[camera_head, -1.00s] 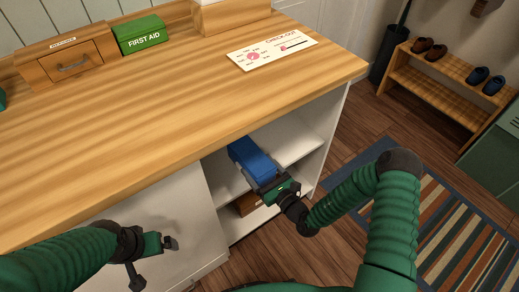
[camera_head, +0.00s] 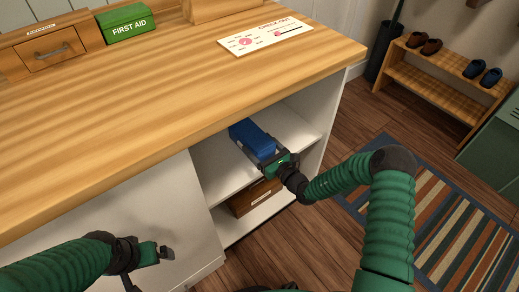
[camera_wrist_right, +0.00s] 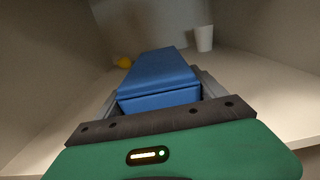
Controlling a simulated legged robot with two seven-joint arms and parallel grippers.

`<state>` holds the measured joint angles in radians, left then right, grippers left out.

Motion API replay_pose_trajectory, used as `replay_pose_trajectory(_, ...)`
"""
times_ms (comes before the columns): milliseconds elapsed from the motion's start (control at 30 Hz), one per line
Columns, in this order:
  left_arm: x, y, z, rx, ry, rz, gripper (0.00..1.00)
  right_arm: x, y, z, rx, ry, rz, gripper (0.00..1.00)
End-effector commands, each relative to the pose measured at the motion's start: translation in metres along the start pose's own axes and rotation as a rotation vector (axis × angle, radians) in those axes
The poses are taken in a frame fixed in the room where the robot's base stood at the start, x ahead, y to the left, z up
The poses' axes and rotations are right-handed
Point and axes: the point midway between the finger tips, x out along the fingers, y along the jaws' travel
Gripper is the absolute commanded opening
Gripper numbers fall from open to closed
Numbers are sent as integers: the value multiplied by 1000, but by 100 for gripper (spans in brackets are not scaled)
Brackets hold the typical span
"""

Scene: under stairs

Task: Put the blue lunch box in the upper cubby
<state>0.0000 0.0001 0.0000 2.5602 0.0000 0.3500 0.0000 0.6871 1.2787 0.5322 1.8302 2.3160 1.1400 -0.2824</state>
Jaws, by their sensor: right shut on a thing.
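The blue lunch box (camera_head: 252,137) is at the opening of the upper cubby (camera_head: 296,124) under the wooden counter, its far part inside. My right gripper (camera_head: 268,158) is shut on its near end. In the right wrist view the lunch box (camera_wrist_right: 158,77) lies between the fingers of my right gripper (camera_wrist_right: 158,108), with the cubby's walls around it. I cannot tell whether its base touches the shelf. My left gripper (camera_head: 158,252) is in front of the white cabinet door at the lower left, with its fingers apart and nothing between them.
A white cup (camera_wrist_right: 204,38) and a yellow thing (camera_wrist_right: 125,62) stand deeper in the cubby. A brown box (camera_head: 254,197) sits in the lower cubby. The counter (camera_head: 180,90) overhangs the cubbies and holds a green first aid box (camera_head: 126,23) and a check-out card (camera_head: 262,36).

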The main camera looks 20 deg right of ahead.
Motion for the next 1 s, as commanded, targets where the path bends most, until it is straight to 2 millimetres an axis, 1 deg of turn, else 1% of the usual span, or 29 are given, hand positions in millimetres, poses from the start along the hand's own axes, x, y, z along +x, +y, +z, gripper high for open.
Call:
replay_pose_trajectory(267, 0, 0, 0, 0, 0, 0, 100, 0, 0, 0, -1, -3, 0, 28)
replay_pose_trajectory(300, 0, 0, 0, 0, 0, 0, 100, 0, 0, -2, 0, 0, 0, 81)
replay_pose_trajectory(433, 0, 0, 0, 0, 1, 0, 100, 0, 0, -2, 0, 0, 0, 98)
replay_pose_trajectory(467, 0, 0, 0, 0, 1, 0, 100, 0, 0, -2, 0, 0, 0, 100)
replay_pose_trajectory(700, -1, 0, 0, 0, 0, 0, 100, 0, 0, 1, -1, 0, 0, 100)
replay_pose_trajectory(767, -4, 0, -1, 0, 0, 0, 100, -5, 0, 2, 0, 2, -1, 100)
replay_pose_trajectory(867, -15, 0, -4, 0, 0, 0, 100, -23, 0, 4, 2, 4, -1, 100)
replay_pose_trajectory(1000, -32, 0, -8, 0, 0, 0, 100, -60, -1, 5, 3, 4, -3, 100)
